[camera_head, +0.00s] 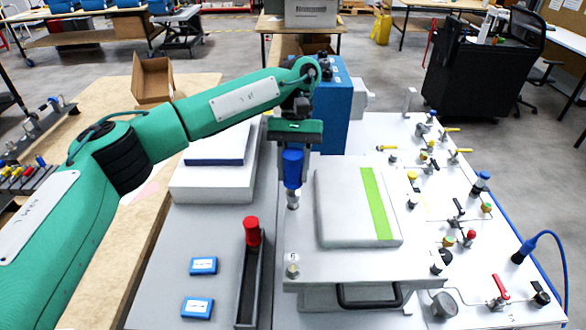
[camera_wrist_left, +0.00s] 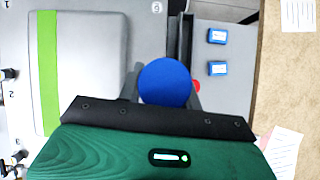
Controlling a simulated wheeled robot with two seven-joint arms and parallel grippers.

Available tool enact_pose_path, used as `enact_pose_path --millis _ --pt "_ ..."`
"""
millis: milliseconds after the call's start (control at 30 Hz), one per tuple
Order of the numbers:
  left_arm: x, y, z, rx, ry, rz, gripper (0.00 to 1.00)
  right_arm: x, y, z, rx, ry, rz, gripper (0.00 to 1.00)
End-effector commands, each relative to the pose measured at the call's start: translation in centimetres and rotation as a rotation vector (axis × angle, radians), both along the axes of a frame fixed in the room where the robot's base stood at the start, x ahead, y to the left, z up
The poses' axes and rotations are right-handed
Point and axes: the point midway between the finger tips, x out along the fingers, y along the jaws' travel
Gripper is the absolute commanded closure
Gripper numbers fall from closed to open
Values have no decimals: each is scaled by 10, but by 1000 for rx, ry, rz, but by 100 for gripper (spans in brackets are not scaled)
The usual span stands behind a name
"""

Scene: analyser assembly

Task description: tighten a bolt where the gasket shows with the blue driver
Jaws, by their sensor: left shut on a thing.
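My left gripper (camera_head: 294,150) is shut on the blue driver (camera_head: 292,168) and holds it upright, tip down. The driver's metal tip is at the back left part of the grey housing (camera_head: 350,266); I cannot tell whether it touches a bolt. A bolt (camera_head: 292,271) stands at the housing's front left corner, by a number mark. A pale cover (camera_head: 340,205) with a bright green strip (camera_head: 377,203) lies on the housing; I cannot tell whether this strip is the gasket. In the left wrist view the blue driver's round top (camera_wrist_left: 165,83) hides its tip. My right gripper is not in view.
A red-handled driver (camera_head: 252,232) stands at the back of a narrow dark tray (camera_head: 248,290), left of the housing. Two small blue boxes (camera_head: 203,265) (camera_head: 197,307) lie farther left. A white panel with several valves (camera_head: 460,215) is on the right. A blue unit (camera_head: 333,110) stands behind.

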Motion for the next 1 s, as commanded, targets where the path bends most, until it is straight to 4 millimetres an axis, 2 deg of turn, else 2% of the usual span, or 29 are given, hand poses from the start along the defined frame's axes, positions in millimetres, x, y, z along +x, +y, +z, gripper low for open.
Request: enact_pose_path --millis 700,1000 --pt "0 0 38 1 0 1 100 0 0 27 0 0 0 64" --pt "0 0 39 0 0 0 100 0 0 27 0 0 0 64"
